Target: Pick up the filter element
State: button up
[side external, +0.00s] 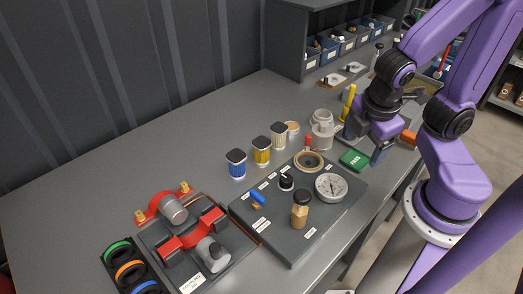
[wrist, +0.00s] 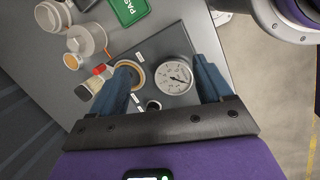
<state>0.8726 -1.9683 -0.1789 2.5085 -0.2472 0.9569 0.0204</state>
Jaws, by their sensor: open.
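Three small cylinders with dark caps stand in a row on the bench in the side external view: a blue one (side external: 236,166), a yellow one (side external: 262,152) and a cream one (side external: 278,137). In the wrist view a dark-capped, cream cylinder (wrist: 92,86) shows left of my left finger. My gripper (side external: 366,145) is open and empty, to the right of the row. In the wrist view its blue fingers are spread, with the space between them (wrist: 165,64) over the grey panel.
The dark panel (side external: 297,240) carries a gauge (side external: 331,187), a ring (side external: 309,162) and a brass fitting (side external: 300,211). A pale cup (side external: 321,130) and green card (side external: 354,160) are near my gripper. The bench's left rear is clear.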

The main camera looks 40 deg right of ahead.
aim_at(257, 143)
jog(key=w+d+f+n+t+h, duration=0.1)
jog(key=w+d+n+t+h, duration=0.2)
jog(key=w, duration=0.4)
jog(key=w+d+f+n+t+h, duration=0.1)
jog(key=w+n+t+h, duration=0.1)
jog(key=w+n+t, duration=0.35)
jog(key=w+a+f+n+t+y, duration=0.1)
jog(key=w+a+f+n+y, duration=0.1)
jog(key=a+n, duration=0.1)
jog(key=w+a+f+n+t+y, duration=0.1)
jog(key=w+a+f+n+y, duration=0.1)
jog(key=n, duration=0.4)
jog(key=w+a+f+n+t+y, duration=0.1)
jog(key=w+a+f+n+y, duration=0.1)
jog(key=a, duration=0.4)
jog(key=shift+f+n+t+y, duration=0.25)
jog(key=shift+n+y, duration=0.2)
jog(key=shift+n, duration=0.25)
jog(key=shift+f+n+t+y, duration=0.1)
jog(key=shift+f+n+y, duration=0.15)
jog(key=shift+n+y, duration=0.3)
jog(key=shift+x, duration=3.7)
jog(key=c, duration=1.1)
